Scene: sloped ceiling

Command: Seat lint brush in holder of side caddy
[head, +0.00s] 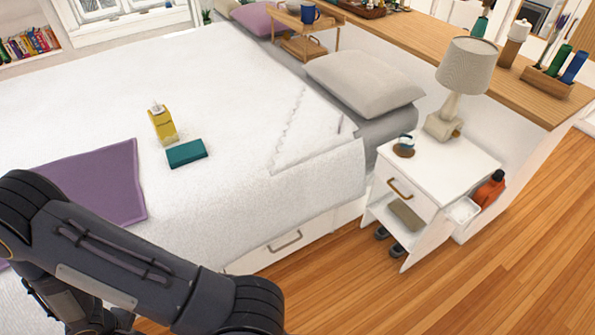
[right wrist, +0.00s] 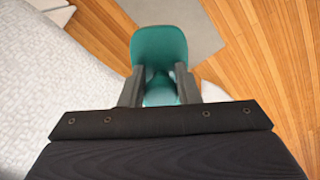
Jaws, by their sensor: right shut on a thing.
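In the right wrist view, my right gripper (right wrist: 158,84) is shut on a teal object with a broad rounded head, taken to be the lint brush (right wrist: 160,47). The brush's head points away from the gripper, and its lower part shows between the fingers. The side caddy (head: 463,211) is a white open box on the right side of the white nightstand in the head view. An orange bottle stands in or against its rear part. The holder inside cannot be made out clearly. My right gripper and the brush are outside the head view. No left gripper fingers show.
The nightstand (head: 440,163) carries a lamp (head: 468,68) and a small brown-and-blue item. The bed (head: 240,90) holds a yellow bottle (head: 163,125) and a teal box (head: 187,153). Wooden floor (head: 510,260) is clear right of the nightstand. My dark arm crosses the lower left.

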